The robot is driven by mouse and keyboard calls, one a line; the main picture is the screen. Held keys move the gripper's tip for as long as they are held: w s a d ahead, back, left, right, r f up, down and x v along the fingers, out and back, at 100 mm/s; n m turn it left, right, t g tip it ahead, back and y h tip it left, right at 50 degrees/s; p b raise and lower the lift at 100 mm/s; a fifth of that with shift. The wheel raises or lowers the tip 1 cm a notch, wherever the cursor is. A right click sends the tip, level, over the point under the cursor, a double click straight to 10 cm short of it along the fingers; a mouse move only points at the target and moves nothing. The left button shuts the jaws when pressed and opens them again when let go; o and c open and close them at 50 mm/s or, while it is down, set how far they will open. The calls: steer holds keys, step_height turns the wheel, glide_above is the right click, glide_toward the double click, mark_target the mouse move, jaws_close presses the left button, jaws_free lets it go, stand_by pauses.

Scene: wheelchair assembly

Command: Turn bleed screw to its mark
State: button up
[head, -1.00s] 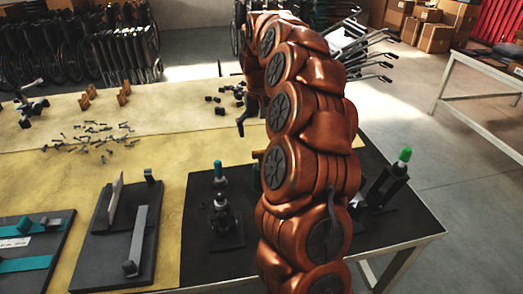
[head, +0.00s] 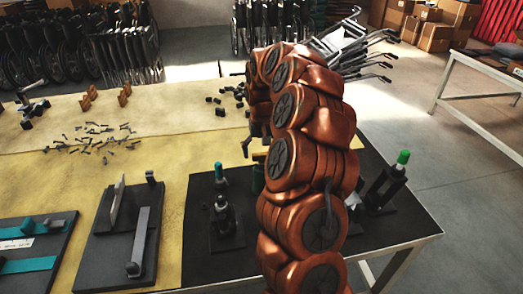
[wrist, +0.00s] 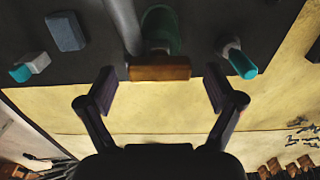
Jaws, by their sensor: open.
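A brown bar (wrist: 160,71) sits across the end of a dark green cylinder (wrist: 161,30) in the wrist view; it looks like the bleed screw's head, but I cannot make out its mark. My gripper (wrist: 160,91) is open, with one finger on each side of the bar and clear gaps between. In the head view the brown bar (head: 260,156) and green cylinder (head: 257,179) show just left of my arm, partly hidden by it. One dark finger of my gripper (head: 247,147) shows close to the bar; the rest is hidden behind my arm.
A teal-topped post (head: 220,205) stands left on the black mat (head: 205,265), and a green-capped fixture (head: 388,180) stands right. A grey rod (wrist: 122,25) runs beside the green cylinder. Grey plates (head: 115,240) and loose screws (head: 95,137) lie farther left.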

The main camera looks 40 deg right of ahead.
steer(key=shift+c, duration=0.2)
steer(key=c, duration=1.1)
steer(key=shift+f+n, duration=0.1)
steer(key=shift+n, duration=0.2)
steer(key=shift+n+b, duration=0.7)
steer(key=shift+n, duration=0.3)
steer(key=n+b, duration=0.1)
steer(key=n, duration=0.2)
steer(key=shift+n, duration=0.3)
steer(key=n, duration=0.3)
steer(key=shift+n, duration=2.1)
